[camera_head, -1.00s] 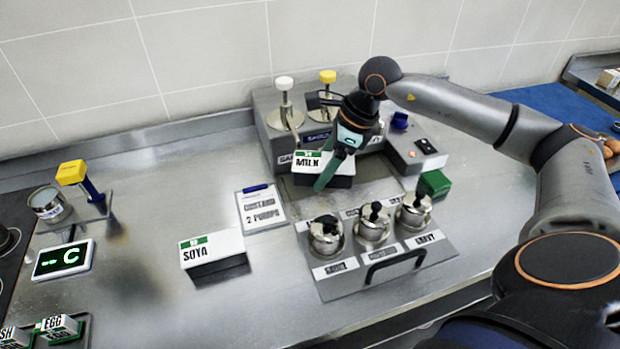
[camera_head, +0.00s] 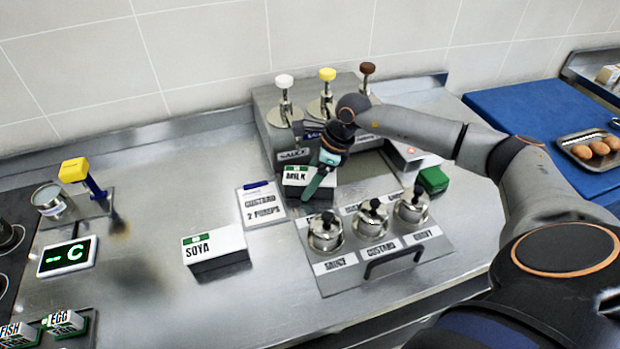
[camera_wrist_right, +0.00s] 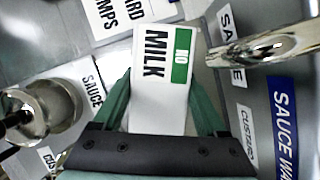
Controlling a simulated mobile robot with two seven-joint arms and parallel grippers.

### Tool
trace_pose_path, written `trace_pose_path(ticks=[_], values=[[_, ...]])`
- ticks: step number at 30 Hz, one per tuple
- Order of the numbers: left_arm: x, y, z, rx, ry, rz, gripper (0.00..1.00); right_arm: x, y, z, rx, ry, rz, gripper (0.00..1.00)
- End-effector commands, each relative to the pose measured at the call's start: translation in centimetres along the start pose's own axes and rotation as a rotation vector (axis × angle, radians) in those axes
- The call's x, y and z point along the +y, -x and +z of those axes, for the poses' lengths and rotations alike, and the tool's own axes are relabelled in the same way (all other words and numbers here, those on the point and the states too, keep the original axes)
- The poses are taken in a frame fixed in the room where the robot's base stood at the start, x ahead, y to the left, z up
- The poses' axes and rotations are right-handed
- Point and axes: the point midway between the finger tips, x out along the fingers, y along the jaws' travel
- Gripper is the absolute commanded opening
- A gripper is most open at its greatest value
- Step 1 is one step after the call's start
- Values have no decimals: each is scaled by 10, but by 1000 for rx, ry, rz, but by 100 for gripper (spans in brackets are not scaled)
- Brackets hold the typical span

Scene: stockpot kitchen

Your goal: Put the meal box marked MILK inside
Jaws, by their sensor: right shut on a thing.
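The MILK meal box (camera_head: 295,178) is a white box with a green NO tag, in front of the sauce dispenser. My right gripper (camera_head: 318,182) is shut on it, fingers pointing down. In the right wrist view, the box (camera_wrist_right: 158,65) sits between my two green fingers (camera_wrist_right: 162,108). I cannot tell whether it touches the counter or hangs just above it. The SOYA meal box (camera_head: 213,247) lies apart on the counter to the left. My left gripper is out of view.
The dispenser (camera_head: 289,157) with white, yellow and brown pumps stands close behind the box. A rack of lidded pots (camera_head: 395,262) is in front, and a CUSTARD 2 PUMPS card (camera_head: 262,207) lies to the left. A green block (camera_head: 433,180) is at right. Bare counter (camera_head: 150,225) lies farther left.

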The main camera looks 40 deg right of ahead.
Motion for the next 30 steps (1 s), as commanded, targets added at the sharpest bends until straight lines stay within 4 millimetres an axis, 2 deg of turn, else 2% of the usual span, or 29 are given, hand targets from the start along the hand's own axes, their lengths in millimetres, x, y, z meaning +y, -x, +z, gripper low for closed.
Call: trace_pose_path(ticks=[3,4,10,17,22,26,30], values=[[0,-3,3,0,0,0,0,0,-3,-1,-2,0,-1,0],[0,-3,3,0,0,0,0,0,-4,-2,0,0,0,76],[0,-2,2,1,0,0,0,0,-2,-1,0,-1,0,98],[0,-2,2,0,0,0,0,0,-2,-1,0,-1,0,100],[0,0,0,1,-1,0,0,-1,7,0,0,-1,-2,100],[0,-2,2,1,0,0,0,-1,31,-1,0,0,-4,100],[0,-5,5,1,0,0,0,-1,63,-1,0,-1,-4,100]])
